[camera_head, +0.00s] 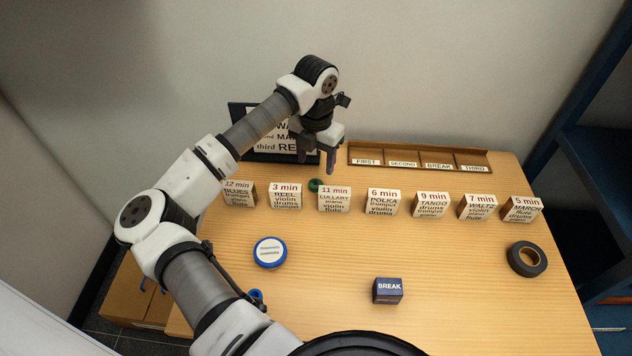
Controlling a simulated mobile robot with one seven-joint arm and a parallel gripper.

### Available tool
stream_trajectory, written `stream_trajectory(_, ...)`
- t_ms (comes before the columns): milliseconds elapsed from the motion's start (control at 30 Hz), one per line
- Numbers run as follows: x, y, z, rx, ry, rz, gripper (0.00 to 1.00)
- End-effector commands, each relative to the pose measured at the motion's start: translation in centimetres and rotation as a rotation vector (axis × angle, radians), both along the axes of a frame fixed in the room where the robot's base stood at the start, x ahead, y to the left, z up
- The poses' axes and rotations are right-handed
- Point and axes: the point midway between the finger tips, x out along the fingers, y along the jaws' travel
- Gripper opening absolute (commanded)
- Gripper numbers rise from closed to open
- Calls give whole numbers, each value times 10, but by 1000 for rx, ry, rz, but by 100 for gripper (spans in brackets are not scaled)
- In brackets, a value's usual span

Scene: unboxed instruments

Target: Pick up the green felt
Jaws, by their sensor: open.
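A small green thing (314,185), likely the green felt, lies on the table behind the row of labelled blocks. It looks dark and round, and its exact shape is too small to tell. My gripper (318,164) hangs above and slightly behind it in the picture, pointing down. Its two fingers are apart with nothing seen between them. I cannot tell the height of the fingertips over the green thing.
Blocks labelled with minutes, such as "11 min" (334,199), stand in a row just in front. A slotted tray (478,158) and a sign (260,148) stand behind. A blue-rimmed tin (270,252), BREAK block (388,291) and black tape roll (527,259) sit nearer.

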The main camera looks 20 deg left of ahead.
Motion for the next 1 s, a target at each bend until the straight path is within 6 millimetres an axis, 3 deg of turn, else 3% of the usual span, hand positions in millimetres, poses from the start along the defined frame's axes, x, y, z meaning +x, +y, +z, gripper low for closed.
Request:
stream_trajectory(100, 0, 0, -16, -2, 1, 2, 57)
stream_trajectory(367, 1, 1, -34, -4, 3, 1, 57)
stream_trajectory(633, 3, 3, -71, -3, 0, 2, 57)
stream_trajectory(933, 3, 3, -77, 0, -1, 1, 57)
stream_trajectory(1000, 3, 3, -77, 0, -1, 1, 48)
